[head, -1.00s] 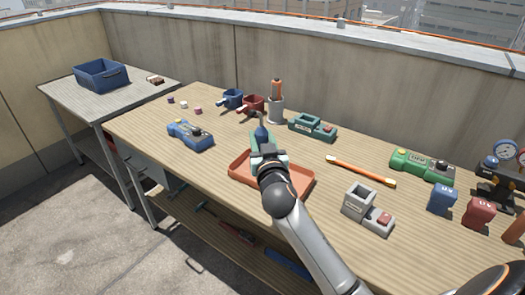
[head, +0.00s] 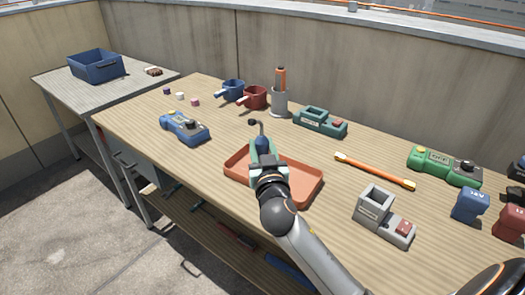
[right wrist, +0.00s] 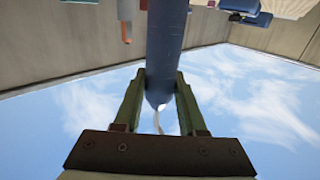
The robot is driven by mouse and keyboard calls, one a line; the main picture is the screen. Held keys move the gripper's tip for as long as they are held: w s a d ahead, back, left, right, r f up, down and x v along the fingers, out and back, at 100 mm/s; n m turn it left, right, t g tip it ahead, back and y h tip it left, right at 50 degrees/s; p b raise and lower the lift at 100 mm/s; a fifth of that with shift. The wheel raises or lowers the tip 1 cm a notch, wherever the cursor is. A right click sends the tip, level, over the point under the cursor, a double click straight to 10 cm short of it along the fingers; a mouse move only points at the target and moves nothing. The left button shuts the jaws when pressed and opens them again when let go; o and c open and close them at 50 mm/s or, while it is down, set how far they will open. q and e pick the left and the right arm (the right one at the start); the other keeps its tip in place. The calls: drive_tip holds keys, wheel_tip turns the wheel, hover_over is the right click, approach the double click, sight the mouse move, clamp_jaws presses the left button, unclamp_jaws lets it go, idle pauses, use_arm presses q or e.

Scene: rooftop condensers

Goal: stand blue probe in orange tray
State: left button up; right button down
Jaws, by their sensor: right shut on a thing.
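My right gripper (head: 264,152) is shut on the blue probe (head: 263,143), over the orange tray (head: 308,192) on the wooden bench. In the head view the probe's blue body shows between the greenish fingers, with a thin bent neck and a dark tip above it. The gripper hides its lower part, so I cannot tell whether it touches the tray floor. In the right wrist view the probe (right wrist: 166,48) runs between both fingers (right wrist: 158,92), its narrow end toward the palm. My left gripper is out of view.
Behind the tray stand a grey cylinder holder (head: 280,101), red (head: 252,97) and blue cups, and a teal block (head: 320,122). A blue meter (head: 185,127) lies left. An orange rod (head: 375,171), grey block (head: 383,215) and green meter (head: 444,166) lie right.

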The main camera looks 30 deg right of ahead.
drive_tip(key=shift+f, duration=0.35)
drive_tip(key=shift+r, duration=0.1)
drive_tip(key=shift+f+b, duration=0.6)
drive_tip(key=shift+f, duration=0.05)
drive_tip(key=shift+c, duration=2.4)
unclamp_jaws()
drive_tip(key=shift+r, duration=0.1)
